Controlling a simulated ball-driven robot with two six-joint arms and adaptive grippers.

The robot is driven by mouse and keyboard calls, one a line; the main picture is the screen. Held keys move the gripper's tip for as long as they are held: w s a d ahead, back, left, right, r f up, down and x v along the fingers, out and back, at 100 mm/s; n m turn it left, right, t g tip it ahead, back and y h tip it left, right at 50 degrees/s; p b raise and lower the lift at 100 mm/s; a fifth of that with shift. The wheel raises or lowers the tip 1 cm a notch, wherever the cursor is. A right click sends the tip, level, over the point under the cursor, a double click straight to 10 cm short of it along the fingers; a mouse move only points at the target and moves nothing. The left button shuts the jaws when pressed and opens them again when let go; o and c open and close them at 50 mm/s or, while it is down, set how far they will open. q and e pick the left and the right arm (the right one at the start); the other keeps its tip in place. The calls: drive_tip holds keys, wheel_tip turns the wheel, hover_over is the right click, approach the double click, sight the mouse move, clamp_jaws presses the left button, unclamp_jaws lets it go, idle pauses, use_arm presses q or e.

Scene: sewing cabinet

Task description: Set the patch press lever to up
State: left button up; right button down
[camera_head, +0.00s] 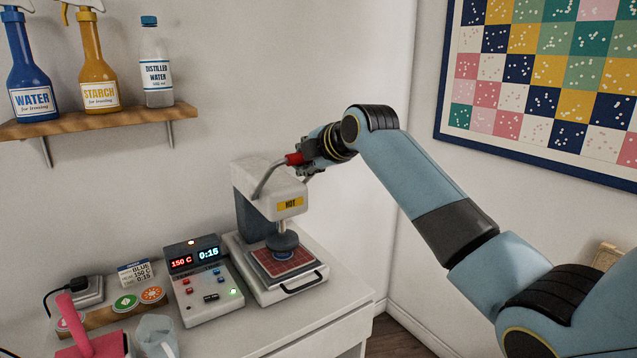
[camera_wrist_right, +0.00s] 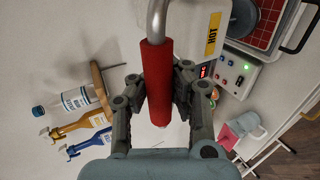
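The patch press (camera_head: 265,203) is a white and grey machine with a yellow HOT label, standing on the white cabinet top. Its lever is a bent metal bar with a red grip (camera_head: 294,159), raised to about the top of the press head. The round dark pad (camera_head: 282,242) hangs over a red checked patch (camera_head: 285,262); whether it touches is unclear. My right gripper (camera_head: 308,166) is at the red grip. In the wrist view my right gripper (camera_wrist_right: 158,92) has its fingers closed on both sides of the red grip (camera_wrist_right: 156,75). My left gripper is not in view.
A control box (camera_head: 205,284) with red 150 C and blue 0:15 displays stands left of the press. A pink tool (camera_head: 90,342) and a clear cup (camera_head: 156,336) are at the front left. A shelf (camera_head: 100,122) with bottles is on the wall.

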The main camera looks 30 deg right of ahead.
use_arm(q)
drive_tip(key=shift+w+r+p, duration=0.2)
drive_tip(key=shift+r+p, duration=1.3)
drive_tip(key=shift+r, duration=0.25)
use_arm(e)
drive_tip(key=w+r+g, duration=0.1)
drive_tip(key=w+r, duration=0.3)
drive_tip(key=shift+w+r, duration=0.4)
drive_tip(key=c, duration=1.3)
unclamp_jaws()
drive_tip(key=shift+s+r, duration=0.2)
drive_tip(key=shift+s, duration=0.25)
drive_tip(key=shift+c, duration=0.2)
drive_tip(key=shift+o, duration=1.1)
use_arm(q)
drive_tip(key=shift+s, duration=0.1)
use_arm(e)
drive_tip(key=v, duration=1.1)
drive_tip(key=shift+s+r, duration=0.15)
drive_tip(key=shift+s, duration=0.15)
